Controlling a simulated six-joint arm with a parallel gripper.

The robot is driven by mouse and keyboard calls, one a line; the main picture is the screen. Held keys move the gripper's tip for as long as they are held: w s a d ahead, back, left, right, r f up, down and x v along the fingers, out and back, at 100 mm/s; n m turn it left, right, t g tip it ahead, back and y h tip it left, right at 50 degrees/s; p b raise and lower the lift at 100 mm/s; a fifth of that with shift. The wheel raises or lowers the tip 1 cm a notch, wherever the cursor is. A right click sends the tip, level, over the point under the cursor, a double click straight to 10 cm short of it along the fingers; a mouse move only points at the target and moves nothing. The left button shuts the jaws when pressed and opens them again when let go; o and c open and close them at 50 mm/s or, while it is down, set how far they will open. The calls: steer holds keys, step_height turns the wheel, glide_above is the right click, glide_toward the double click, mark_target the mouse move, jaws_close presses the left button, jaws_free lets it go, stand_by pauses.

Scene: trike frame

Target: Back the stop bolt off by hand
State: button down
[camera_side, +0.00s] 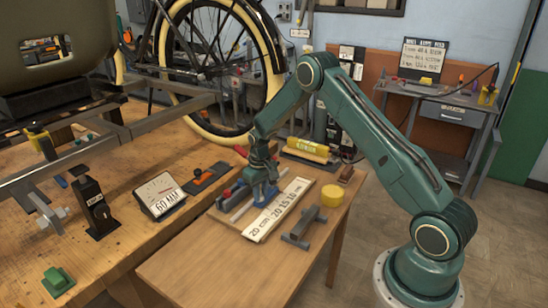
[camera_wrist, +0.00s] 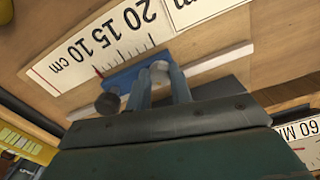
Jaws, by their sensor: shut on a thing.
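My gripper (camera_side: 262,168) points down at a blue stop block (camera_side: 265,194) on a small board at the side bench. In the wrist view my two fingers (camera_wrist: 160,84) are shut on a pale round head, which I take to be the stop bolt (camera_wrist: 160,67). The blue block (camera_wrist: 124,77) lies just beyond the fingertips there, with a dark round knob (camera_wrist: 107,103) beside it. The fingers hide most of the bolt, so its thread does not show. A white scale (camera_side: 279,209) marked in cm runs alongside the block.
A "60 MM" sign (camera_side: 160,195) and a black post (camera_side: 94,205) stand on the left bench. The side bench's front is clear.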

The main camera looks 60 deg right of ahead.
steer(key=n, duration=0.4)
steer(key=shift+s+f+n, duration=0.1)
steer(key=shift+f+n, duration=0.1)
steer(key=shift+n, duration=0.1)
steer(key=n, duration=0.4)
steer(key=shift+d+n, duration=0.15)
steer(key=shift+n, duration=0.15)
steer(key=n, duration=0.9)
steer(key=shift+d+n, duration=0.1)
steer(key=shift+n, duration=0.2)
steer(key=c, duration=1.2)
jaws_free()
steer(key=shift+c, duration=0.2)
steer(key=shift+w, duration=0.2)
steer(key=shift+r, duration=0.15)
